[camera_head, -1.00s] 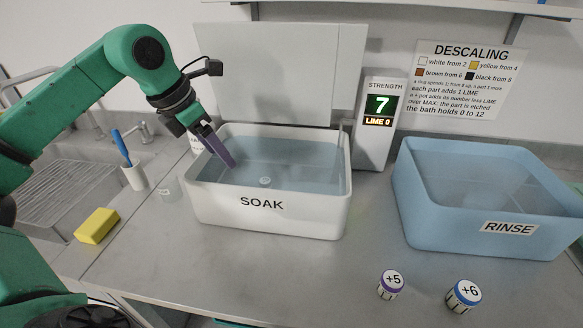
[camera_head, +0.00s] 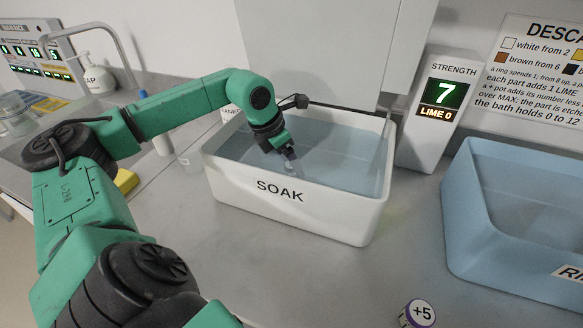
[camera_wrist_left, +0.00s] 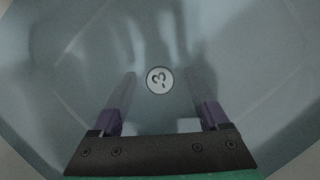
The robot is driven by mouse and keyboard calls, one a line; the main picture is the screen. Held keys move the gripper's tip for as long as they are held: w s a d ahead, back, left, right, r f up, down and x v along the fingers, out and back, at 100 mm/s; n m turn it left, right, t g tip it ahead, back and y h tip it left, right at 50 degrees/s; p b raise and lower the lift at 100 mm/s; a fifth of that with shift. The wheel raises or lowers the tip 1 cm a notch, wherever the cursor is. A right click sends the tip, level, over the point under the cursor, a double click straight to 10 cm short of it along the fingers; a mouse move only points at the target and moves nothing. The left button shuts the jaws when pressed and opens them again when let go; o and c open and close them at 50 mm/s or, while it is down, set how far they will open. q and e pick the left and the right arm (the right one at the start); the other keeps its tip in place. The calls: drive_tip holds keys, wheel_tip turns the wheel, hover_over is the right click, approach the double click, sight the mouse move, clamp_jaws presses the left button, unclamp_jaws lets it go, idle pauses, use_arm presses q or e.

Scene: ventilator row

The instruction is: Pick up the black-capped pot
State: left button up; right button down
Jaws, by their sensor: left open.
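No pot with a clearly black cap shows. In the left wrist view a small round white disc (camera_wrist_left: 159,80) with a dark mark and thin dark rim lies in the soak bath, between and beyond my fingertips; I cannot tell whether it is a pot's top. My left gripper (camera_head: 289,159) reaches down into the white SOAK tub (camera_head: 300,212). In the wrist view its purple fingers (camera_wrist_left: 164,82) are spread, with nothing between them. My right gripper is out of view.
The blue RINSE tub (camera_head: 505,275) is at the right. A strength display (camera_head: 438,108) reads 7, LIME 0, behind the tubs. A yellow sponge (camera_head: 126,181) lies left, partly behind my arm.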

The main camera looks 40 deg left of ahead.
use_arm(q)
drive_tip(key=shift+x, duration=0.9)
drive_tip(key=shift+r, duration=0.15)
clamp_jaws()
